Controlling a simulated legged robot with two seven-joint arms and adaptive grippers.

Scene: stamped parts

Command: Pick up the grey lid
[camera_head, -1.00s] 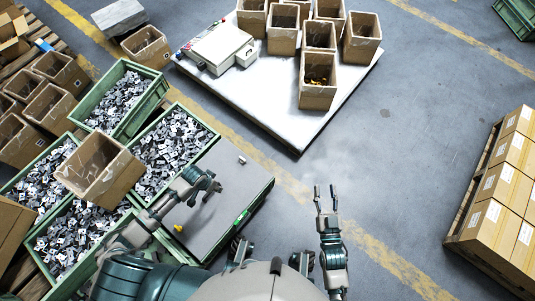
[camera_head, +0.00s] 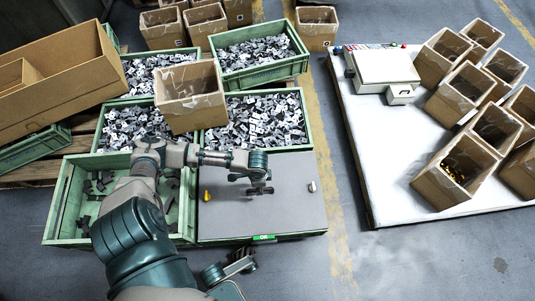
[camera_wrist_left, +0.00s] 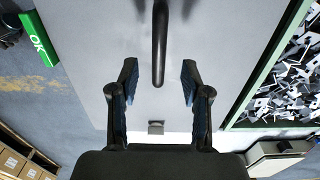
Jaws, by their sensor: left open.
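The grey lid (camera_head: 290,217) lies flat over a green crate at the front of the crate group. It has a yellow knob at its left side and a small pale knob at its right. My left gripper (camera_head: 260,188) is over the middle of the lid, open. In the left wrist view the lid (camera_wrist_left: 85,55) fills the middle, and the open fingers (camera_wrist_left: 159,82) stand on either side of a dark rounded bar (camera_wrist_left: 160,50) that looks like its handle. I cannot tell whether they touch it.
Open green crates of metal parts (camera_head: 258,118) stand behind the lid, with a cardboard box (camera_head: 190,97) on them. A green OK label (camera_head: 264,238) marks the crate's front. To the right, a white platform (camera_head: 385,150) carries several boxes; floor lies between.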

